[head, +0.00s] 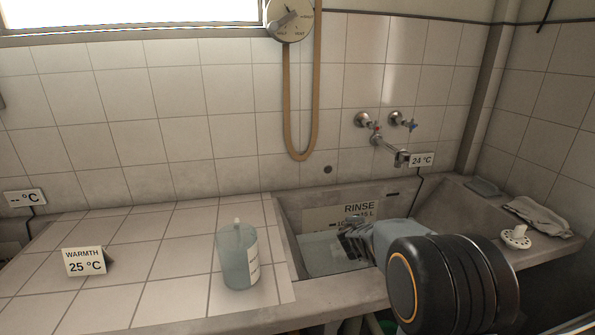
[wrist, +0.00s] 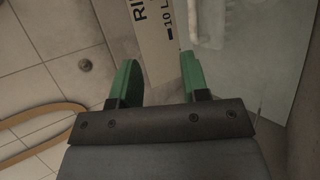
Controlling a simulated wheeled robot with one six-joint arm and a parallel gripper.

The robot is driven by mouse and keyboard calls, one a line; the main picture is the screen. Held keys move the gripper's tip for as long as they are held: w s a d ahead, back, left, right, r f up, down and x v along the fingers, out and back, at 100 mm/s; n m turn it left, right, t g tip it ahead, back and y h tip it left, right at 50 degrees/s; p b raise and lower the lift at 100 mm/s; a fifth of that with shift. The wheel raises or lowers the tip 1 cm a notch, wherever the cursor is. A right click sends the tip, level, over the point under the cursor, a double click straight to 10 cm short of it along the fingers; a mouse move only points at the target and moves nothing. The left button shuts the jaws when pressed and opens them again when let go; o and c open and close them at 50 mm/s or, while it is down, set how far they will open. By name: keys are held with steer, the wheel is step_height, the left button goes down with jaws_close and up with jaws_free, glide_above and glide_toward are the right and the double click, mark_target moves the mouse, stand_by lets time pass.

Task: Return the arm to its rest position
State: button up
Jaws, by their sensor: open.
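My arm reaches in from the lower right of the head view, with a large black joint in front. My gripper (head: 352,243) is at the rinse basin (head: 297,215), in front of the basin's RINSE label (head: 361,208). In the wrist view the two green fingers of my gripper (wrist: 160,72) stand apart with nothing between them. Part of the label (wrist: 157,30) shows past the fingertips. The arm hides part of the basin and its right side.
A tap (head: 385,146) juts from the wall above the basin. A cloth (head: 538,216) and a white drain piece (head: 516,238) lie on the right ledge.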

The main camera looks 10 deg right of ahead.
steer(key=s+d+r+m+g+h+p, duration=0.25)
steer(key=s+r+m+p, duration=0.85)
steer(key=r, duration=0.6)
steer(key=s+a+r+m+g+y+p, duration=0.2)
steer(key=s+a+r+y+p, duration=0.1)
steer(key=s, duration=0.6)
steer(key=s+a+r+m+g+y+p, duration=0.2)
steer(key=s+a+r+y+p, duration=0.2)
steer(key=s+a+p, duration=0.4)
steer(key=shift+s+r+m+g, duration=0.35)
steer(key=shift+s+r, duration=0.25)
steer(key=shift+s, duration=0.3)
